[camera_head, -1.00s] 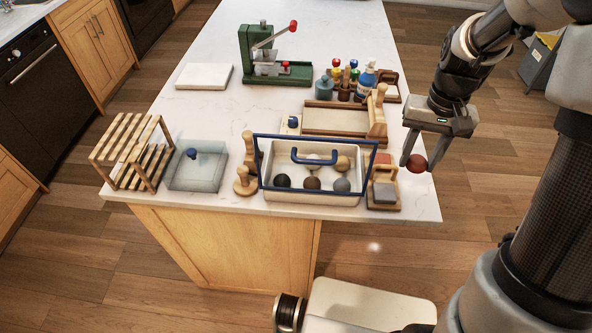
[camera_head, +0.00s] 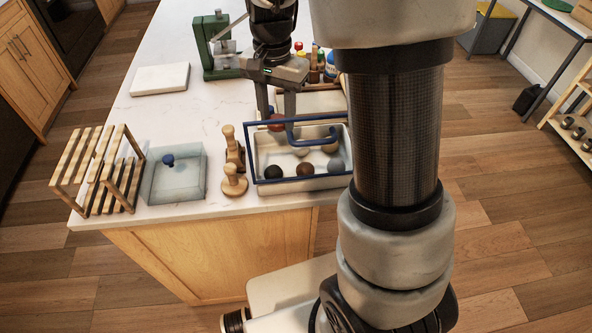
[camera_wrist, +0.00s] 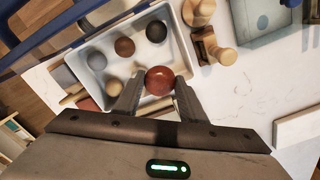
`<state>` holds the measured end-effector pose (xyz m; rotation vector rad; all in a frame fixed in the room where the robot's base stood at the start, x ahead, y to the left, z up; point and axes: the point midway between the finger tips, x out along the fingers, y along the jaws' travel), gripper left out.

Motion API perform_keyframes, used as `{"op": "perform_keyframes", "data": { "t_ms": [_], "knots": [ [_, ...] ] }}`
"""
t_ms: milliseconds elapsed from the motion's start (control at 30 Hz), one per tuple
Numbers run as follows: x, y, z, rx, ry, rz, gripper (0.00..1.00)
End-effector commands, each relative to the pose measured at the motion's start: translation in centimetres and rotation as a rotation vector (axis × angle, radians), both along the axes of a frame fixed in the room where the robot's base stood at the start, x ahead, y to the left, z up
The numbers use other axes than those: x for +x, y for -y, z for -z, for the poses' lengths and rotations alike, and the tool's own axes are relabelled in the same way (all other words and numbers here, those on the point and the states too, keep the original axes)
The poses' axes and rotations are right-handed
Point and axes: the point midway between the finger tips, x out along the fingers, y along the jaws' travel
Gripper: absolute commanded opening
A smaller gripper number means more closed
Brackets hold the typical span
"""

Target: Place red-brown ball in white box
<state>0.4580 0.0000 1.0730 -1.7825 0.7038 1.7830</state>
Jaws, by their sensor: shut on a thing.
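My gripper (camera_head: 277,108) is shut on the red-brown ball (camera_wrist: 159,81), held between its fingertips. In the head view the ball (camera_head: 276,122) shows behind the blue handle frame, at the far left part of the white box (camera_head: 262,158). In the wrist view the ball overlaps the inner edge of the white box (camera_wrist: 178,57). It appears above the box; its exact height is hard to tell. Inside the box lie a black ball (camera_head: 273,172), a brown ball (camera_head: 305,169), a grey ball (camera_head: 336,164) and tan balls (camera_head: 330,146).
The box's blue handle (camera_head: 312,138) rises near the held ball. Wooden stamps (camera_head: 234,180) stand left of the box, with a lidded glass dish (camera_head: 174,175) and a slatted rack (camera_head: 98,165) further left. A green press (camera_head: 214,45) stands behind.

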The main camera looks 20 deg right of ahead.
Motion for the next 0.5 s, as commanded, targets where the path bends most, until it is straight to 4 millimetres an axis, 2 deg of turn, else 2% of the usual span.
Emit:
{"op": "perform_keyframes", "data": {
  "t_ms": [100, 200, 500],
  "knots": [
    [0.2, 0.0, 0.4, 0.0, 0.002, 0.157, 0.14],
    [0.2, 0.0, 1.1, -0.001, -0.002, 0.222, 0.14],
    [0.2, 0.0, 6.0, 0.0, -0.001, 0.236, 0.14]
  ]
}}
